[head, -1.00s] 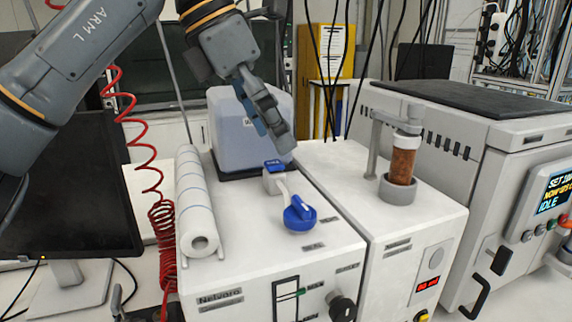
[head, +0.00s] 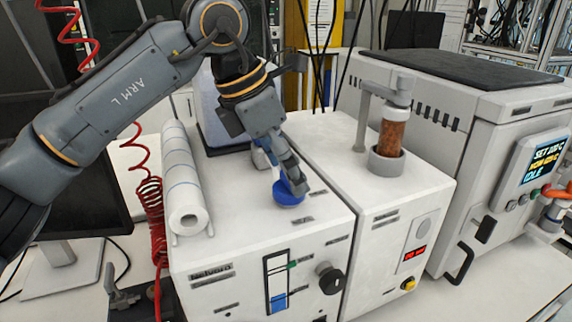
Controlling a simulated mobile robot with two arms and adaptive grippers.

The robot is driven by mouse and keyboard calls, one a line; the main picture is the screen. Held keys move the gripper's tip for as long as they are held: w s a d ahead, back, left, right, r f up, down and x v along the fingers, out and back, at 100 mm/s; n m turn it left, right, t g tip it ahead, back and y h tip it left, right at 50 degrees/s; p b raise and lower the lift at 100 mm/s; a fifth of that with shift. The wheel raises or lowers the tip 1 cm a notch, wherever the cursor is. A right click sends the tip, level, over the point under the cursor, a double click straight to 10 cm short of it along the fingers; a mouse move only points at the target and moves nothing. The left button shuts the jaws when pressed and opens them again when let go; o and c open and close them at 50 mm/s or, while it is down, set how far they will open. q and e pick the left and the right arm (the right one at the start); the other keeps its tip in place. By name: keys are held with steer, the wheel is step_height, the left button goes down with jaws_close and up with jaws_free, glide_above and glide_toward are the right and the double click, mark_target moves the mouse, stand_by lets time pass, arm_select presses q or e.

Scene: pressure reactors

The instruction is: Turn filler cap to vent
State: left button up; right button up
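The blue filler cap (head: 287,194) sits on top of the white Nelvaro unit (head: 240,228), near its right side. My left gripper (head: 294,187) reaches down from above, with its fingers at the cap and covering its upper part. The cap's pointer handle is hidden. I cannot tell whether the fingers touch or close on the cap. A small blue-topped block (head: 262,158) behind the cap is partly covered by the gripper. My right gripper is not in view.
A paper roll (head: 184,190) lies on the unit's left. To the right stand a white unit with a brown-filled column (head: 392,138) and a reactor with an IDLE display (head: 545,160). A red coiled hose (head: 157,225) hangs left. The unit's front top is clear.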

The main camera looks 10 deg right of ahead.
arm_select(q)
steer(key=shift+w+d+f, duration=0.1)
steer(key=shift+f, duration=0.2)
steer(key=c, duration=1.2)
steer(key=shift+o, duration=0.2)
